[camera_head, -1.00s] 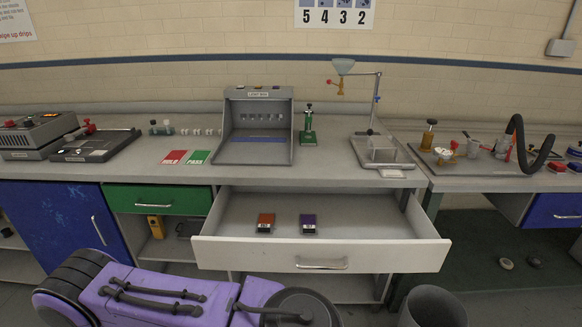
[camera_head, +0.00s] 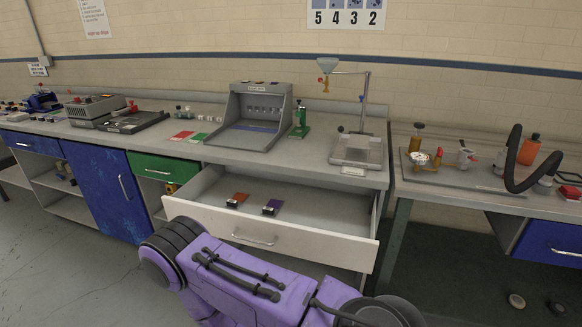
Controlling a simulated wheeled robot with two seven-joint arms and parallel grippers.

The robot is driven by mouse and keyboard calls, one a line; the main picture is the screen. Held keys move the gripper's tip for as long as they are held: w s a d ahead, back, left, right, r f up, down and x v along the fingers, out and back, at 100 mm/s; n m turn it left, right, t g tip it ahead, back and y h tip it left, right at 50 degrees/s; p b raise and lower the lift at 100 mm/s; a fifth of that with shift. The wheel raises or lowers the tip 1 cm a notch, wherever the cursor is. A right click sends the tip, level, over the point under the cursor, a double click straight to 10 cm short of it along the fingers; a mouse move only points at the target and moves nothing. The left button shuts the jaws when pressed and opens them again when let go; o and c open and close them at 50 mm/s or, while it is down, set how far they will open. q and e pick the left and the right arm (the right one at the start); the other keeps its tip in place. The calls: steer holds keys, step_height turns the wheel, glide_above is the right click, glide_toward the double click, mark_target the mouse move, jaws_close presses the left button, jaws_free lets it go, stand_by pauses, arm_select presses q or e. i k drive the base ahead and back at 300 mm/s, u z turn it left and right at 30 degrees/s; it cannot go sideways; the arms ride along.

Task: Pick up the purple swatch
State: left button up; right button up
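The purple swatch (camera_head: 274,204) lies in the open white drawer (camera_head: 216,215), with a dark end piece bearing a pale label facing me. An orange swatch (camera_head: 239,197) of similar shape lies just to its left, apart from it. A purple arm of mine crosses the bottom of the view in front of the drawer. Neither of my grippers' fingertips shows, so nothing is seen held.
The drawer juts out under a grey bench (camera_head: 300,155). On the bench stand a light box (camera_head: 262,105), a green stand (camera_head: 299,122) and a funnel stand (camera_head: 364,100). A second bench (camera_head: 470,190) is at right. Grey floor (camera_head: 75,255) is free at left.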

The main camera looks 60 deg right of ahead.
mark_target(272, 209)
steer(key=z, duration=1.55)
